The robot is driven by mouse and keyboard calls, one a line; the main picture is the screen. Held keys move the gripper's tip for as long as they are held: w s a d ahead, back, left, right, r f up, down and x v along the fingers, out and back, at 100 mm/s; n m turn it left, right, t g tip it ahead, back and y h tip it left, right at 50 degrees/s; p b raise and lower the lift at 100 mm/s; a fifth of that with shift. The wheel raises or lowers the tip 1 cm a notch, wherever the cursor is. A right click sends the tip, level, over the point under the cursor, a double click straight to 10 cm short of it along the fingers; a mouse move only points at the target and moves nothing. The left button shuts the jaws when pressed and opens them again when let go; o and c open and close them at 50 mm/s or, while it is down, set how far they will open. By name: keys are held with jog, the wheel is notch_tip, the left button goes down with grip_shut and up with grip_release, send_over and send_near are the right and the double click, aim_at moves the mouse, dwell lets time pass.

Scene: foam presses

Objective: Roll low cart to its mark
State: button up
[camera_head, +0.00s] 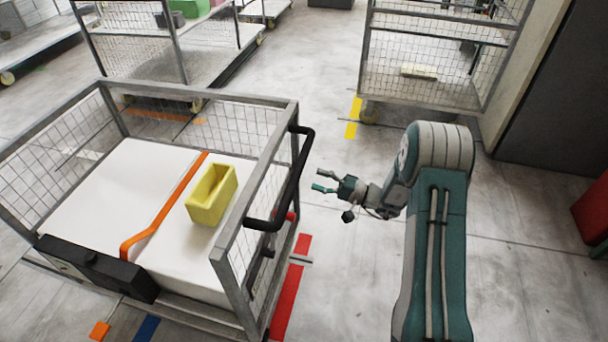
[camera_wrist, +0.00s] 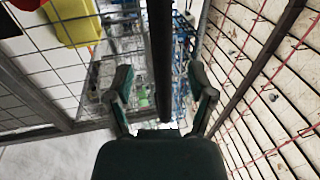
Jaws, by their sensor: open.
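The low cart (camera_head: 285,112) is a grey mesh-sided frame at the left of the head view, with a white load and an orange strap inside. Its black push handle (camera_head: 297,178) is on the right side. My gripper (camera_head: 317,181) is open and empty just right of the handle, its fingers pointing at it with a small gap. In the wrist view the handle bar (camera_wrist: 160,60) runs upright between the two open fingers (camera_wrist: 161,88). A red floor strip (camera_head: 292,285) lies beside and partly under the cart's right side. I cannot tell which floor strip is the cart's mark.
A yellow bin (camera_head: 212,196) sits on the cart's load. Another mesh cart (camera_head: 425,85) stands at the back right near a yellow strip (camera_head: 354,117), and one (camera_head: 160,55) at the back left. Dark red object (camera_head: 591,215) at the right edge. Floor between is clear.

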jog(key=v, duration=0.6)
jog(key=shift+a, duration=0.1)
jog(key=s+a+r+n+g+h, duration=0.2)
jog(key=s+a+r+g+h, duration=0.2)
jog(key=s+r, duration=0.2)
jog(key=s+a+r+n+g+h, duration=0.2)
jog(key=s+a+r+g+h, duration=0.15)
jog(key=s+r, duration=0.35)
jog(key=s+d+r+t+h, duration=0.3)
jog(key=s+r+h, duration=0.1)
jog(key=s, duration=0.3)
jog(key=s+d+r+t+h, duration=0.3)
jog(key=s+d+r+h, duration=0.1)
jog(key=s+h, duration=0.3)
jog(key=shift+s, duration=0.75)
jog(key=shift+d+h, duration=0.15)
jog(key=shift+h, duration=0.1)
